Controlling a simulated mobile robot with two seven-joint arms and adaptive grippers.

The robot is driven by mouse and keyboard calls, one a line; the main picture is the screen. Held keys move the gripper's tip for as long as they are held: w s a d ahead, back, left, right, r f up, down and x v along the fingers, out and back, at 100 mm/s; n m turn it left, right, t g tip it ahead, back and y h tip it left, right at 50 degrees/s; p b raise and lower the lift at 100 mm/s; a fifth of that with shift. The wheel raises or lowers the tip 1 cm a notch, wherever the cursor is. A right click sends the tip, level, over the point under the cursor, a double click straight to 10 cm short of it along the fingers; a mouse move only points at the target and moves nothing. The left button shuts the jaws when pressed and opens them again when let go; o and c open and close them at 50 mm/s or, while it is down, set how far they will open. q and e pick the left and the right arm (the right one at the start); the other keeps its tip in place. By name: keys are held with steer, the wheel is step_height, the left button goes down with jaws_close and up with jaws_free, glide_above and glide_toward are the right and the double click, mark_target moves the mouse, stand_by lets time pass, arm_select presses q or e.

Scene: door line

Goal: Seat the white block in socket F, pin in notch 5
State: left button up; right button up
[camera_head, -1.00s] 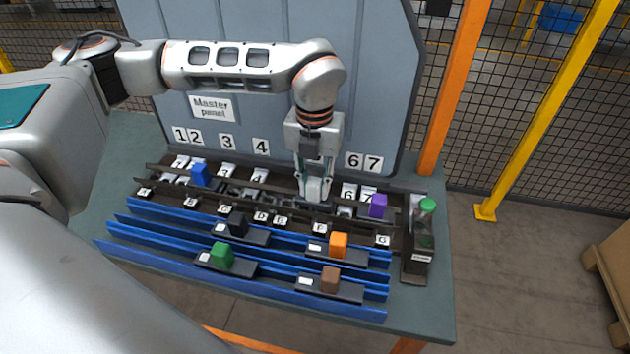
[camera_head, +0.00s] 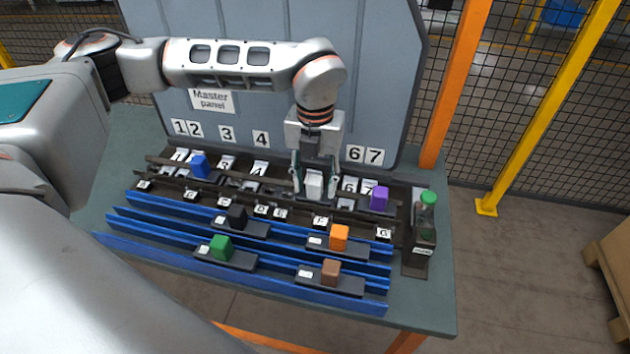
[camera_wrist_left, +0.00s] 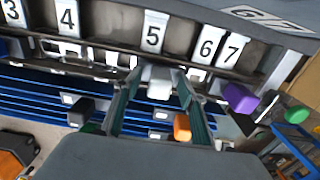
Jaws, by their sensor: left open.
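The white block (camera_head: 314,184) stands upright in the dark rail rack between the fingers of my left gripper (camera_head: 315,190). The gripper is open, with a finger on either side of the block. The block also shows in the left wrist view (camera_wrist_left: 159,82), just below the number 5 tag (camera_wrist_left: 153,32). The F label (camera_head: 320,221) lies in front of the block in the head view. My gripper covers the panel's 5 there. The block's pin and its fit in the socket are hidden. My right gripper is not in view.
A blue block (camera_head: 200,167) and a purple block (camera_head: 379,197) stand in the same rack. Black (camera_head: 237,217), orange (camera_head: 339,237), green (camera_head: 221,247) and brown (camera_head: 330,272) blocks sit in front along the blue rails (camera_head: 150,249). A green-capped stack light (camera_head: 427,205) stands at the right end.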

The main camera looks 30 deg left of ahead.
arm_select(q)
step_height(320, 180, up, 12)
stand_by(0.6)
stand_by(0.5)
